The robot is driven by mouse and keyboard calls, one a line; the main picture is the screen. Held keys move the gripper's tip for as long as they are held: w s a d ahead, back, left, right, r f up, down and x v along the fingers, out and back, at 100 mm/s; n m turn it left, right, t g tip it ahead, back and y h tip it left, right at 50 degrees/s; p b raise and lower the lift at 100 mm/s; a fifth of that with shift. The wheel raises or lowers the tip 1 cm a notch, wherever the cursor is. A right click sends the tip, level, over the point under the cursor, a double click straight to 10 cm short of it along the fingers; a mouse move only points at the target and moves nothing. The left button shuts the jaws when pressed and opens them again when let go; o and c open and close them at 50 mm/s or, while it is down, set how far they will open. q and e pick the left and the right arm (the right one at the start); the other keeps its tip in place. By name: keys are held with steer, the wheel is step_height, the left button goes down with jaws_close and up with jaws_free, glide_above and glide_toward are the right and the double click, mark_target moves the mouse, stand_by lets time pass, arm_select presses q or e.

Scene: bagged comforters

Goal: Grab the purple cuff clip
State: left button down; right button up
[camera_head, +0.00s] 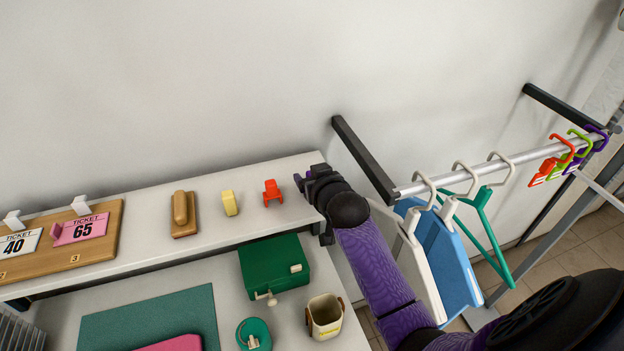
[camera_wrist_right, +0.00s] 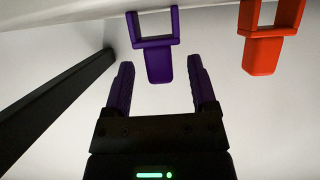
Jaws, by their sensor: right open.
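The purple cuff clip (camera_wrist_right: 158,62) shows in the right wrist view, with a square frame at the shelf edge and a tab pointing towards my gripper. My right gripper (camera_wrist_right: 161,72) is open, with one purple finger on each side of the tab. The fingers look apart from the clip. In the head view my right gripper (camera_head: 303,184) is at the right end of the upper shelf, and its purple fingers and dark body make the clip hard to tell apart there. My left gripper is not in view.
A red clip (camera_head: 272,192) and a yellow block (camera_head: 229,203) stand left of my gripper on the upper shelf (camera_head: 150,208). A black bracket (camera_head: 362,160) and a rail (camera_head: 470,176) with hangers are to the right. A green box (camera_head: 270,262) sits below.

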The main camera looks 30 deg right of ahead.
steer(key=x, duration=0.3)
steer(key=shift+a, duration=0.1)
steer(key=shift+s, duration=0.15)
jaws_close()
